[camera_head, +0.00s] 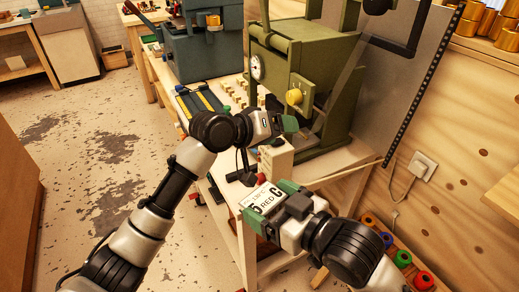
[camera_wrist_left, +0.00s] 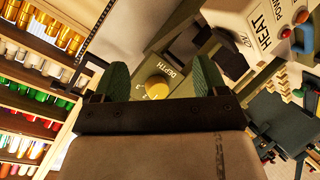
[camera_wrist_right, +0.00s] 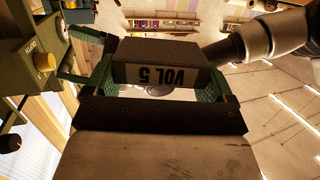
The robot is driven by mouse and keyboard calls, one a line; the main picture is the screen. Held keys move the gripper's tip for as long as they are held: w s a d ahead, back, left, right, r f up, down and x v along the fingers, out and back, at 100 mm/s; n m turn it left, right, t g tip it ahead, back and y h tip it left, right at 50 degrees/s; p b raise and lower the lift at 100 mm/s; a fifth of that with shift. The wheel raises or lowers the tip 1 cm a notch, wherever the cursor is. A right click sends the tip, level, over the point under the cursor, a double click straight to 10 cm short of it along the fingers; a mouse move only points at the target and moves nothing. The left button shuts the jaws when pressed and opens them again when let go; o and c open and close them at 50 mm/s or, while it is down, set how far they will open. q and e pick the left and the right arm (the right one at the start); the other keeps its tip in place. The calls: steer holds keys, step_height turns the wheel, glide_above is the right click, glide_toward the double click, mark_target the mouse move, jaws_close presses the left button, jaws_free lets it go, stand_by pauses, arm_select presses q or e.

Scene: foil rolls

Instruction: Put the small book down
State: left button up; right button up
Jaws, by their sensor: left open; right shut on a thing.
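The small book (camera_wrist_right: 165,65) is a dark brown block with "VOL 5" on its pale edge in the right wrist view. It sits between the green fingers of my right gripper (camera_wrist_right: 160,80), which is shut on it. In the head view the book (camera_head: 262,200) shows a white label with "5" and "RED"; it is held beside the bench's front edge. My left gripper (camera_head: 286,124) is open in front of the green machine. In the left wrist view its green fingers (camera_wrist_left: 163,82) are apart and empty, with a yellow knob marked DEPTH (camera_wrist_left: 157,87) beyond them.
The green machine (camera_head: 302,62) stands on the light wooden bench (camera_head: 338,160), with a blue-grey machine (camera_head: 205,48) behind it. A cream box (camera_head: 276,160) stands near the book. Coloured rolls (camera_head: 403,258) lie at the lower right. Open floor (camera_head: 105,150) lies to the left.

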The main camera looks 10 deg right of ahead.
arm_select(q)
steer(key=s+d+r+m+g+y, duration=0.25)
steer(key=s+r+m+g, duration=0.3)
steer(key=s, duration=0.35)
steer(key=m+y, duration=0.2)
steer(key=y, duration=0.8)
glide_toward(259, 205)
steer(key=shift+g, duration=0.25)
steer(key=f, duration=0.9)
steer(key=shift+w+f, duration=0.25)
steer(key=shift+f, duration=0.05)
steer(key=c, duration=0.7)
arm_select(e)
steer(key=o, duration=0.8)
steer(key=shift+c, duration=0.2)
steer(key=shift+f, duration=0.1)
